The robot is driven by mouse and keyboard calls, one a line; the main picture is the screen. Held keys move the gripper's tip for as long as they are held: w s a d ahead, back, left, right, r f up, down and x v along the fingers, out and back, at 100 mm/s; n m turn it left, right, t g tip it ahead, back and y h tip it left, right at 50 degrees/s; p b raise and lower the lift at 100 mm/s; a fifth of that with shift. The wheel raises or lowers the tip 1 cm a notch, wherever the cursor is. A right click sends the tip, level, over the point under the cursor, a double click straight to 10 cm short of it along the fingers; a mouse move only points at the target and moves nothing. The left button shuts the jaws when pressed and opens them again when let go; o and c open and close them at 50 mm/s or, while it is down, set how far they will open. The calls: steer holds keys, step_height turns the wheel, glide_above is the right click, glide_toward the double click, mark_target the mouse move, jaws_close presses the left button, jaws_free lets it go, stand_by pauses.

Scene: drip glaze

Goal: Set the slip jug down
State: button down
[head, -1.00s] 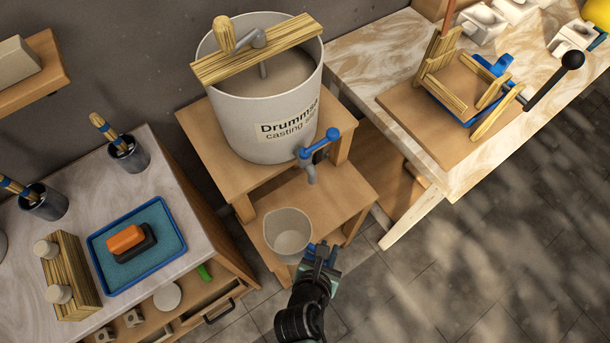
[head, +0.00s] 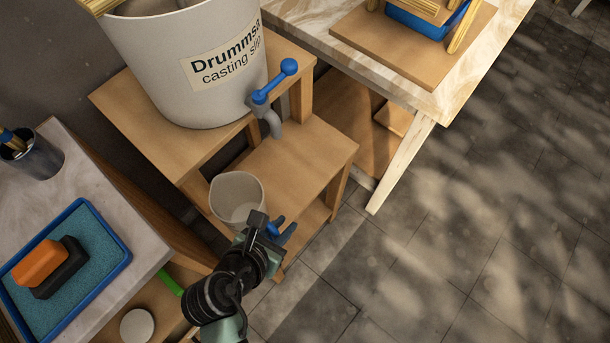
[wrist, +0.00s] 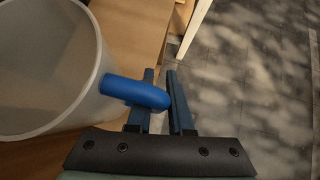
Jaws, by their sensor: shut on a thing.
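The slip jug (head: 237,196) is a pale, open-topped jug with a blue handle. In the head view it is over the left part of the wooden stand's lower step (head: 300,160), below and left of the drum's tap. I cannot tell whether its base touches the step. My gripper (head: 270,229) is at the jug's front right side, shut on the handle. In the wrist view the jug (wrist: 45,65) fills the left side, and its blue handle (wrist: 130,91) reaches between the fingers (wrist: 160,85). What is in the jug is unclear.
The casting slip drum (head: 190,65) stands on the upper step, with its blue-levered tap (head: 268,100) over the lower step. A counter with a blue tray (head: 95,265) is at left. A marbled table (head: 410,85) is at upper right. Open floor lies at right.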

steer(key=w+d+f+b, duration=0.1)
steer(key=w+d, duration=0.1)
steer(key=w, duration=0.2)
steer(key=w+d+f, duration=0.1)
steer(key=w+d, duration=0.1)
steer(key=w, duration=0.2)
steer(key=w+d+f+b, duration=0.1)
steer(key=w+d, duration=0.1)
steer(key=w, duration=0.3)
steer(key=shift+f+b, duration=0.35)
steer(key=shift+r, duration=0.1)
steer(key=c, duration=0.8)
jaws_free()
